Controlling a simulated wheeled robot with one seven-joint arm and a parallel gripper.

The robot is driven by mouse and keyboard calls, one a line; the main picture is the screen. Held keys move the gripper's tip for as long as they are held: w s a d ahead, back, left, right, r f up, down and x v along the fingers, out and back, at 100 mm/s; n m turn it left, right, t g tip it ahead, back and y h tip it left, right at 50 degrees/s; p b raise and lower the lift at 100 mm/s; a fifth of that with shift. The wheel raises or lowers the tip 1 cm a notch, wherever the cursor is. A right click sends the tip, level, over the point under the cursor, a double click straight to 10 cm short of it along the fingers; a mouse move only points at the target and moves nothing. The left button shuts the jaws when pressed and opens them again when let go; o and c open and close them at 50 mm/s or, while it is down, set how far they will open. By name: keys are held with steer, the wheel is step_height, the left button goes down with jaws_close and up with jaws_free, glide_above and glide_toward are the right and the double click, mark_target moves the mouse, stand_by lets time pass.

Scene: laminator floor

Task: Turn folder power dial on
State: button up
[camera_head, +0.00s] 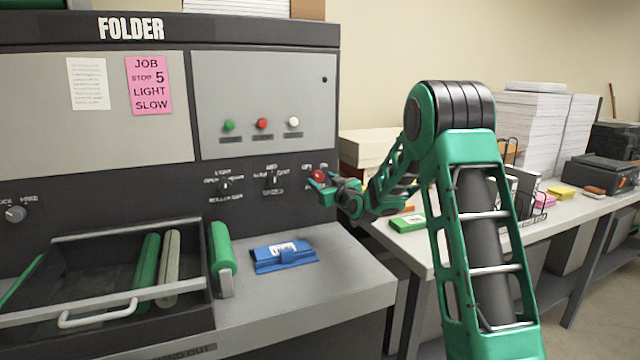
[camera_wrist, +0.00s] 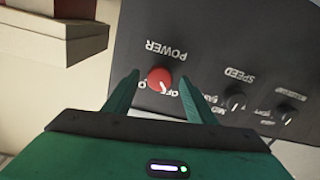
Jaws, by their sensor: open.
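The folder (camera_head: 90,130) is a large dark machine on the left in the head view. Its power dial (camera_wrist: 159,79) is a round red knob under the word POWER, which reads upside down in the wrist view. In the head view the dial (camera_head: 318,176) shows at the panel's right end. My gripper (camera_wrist: 160,83) is open, with one green finger on each side of the dial. I cannot tell whether the fingers touch it. In the head view my gripper (camera_head: 320,179) is at the panel, partly hidden by its own wrist.
The speed dial (camera_wrist: 235,101) and another black dial sit beside the power dial. Below the panel, a blue packet (camera_head: 284,257) lies on the grey shelf, next to a green roller (camera_head: 222,250). A side table (camera_head: 540,225) with paper stacks stands on the right.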

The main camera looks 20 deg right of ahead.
steer(key=shift+w, duration=0.7)
steer(key=shift+c, duration=0.6)
steer(key=c, duration=0.9)
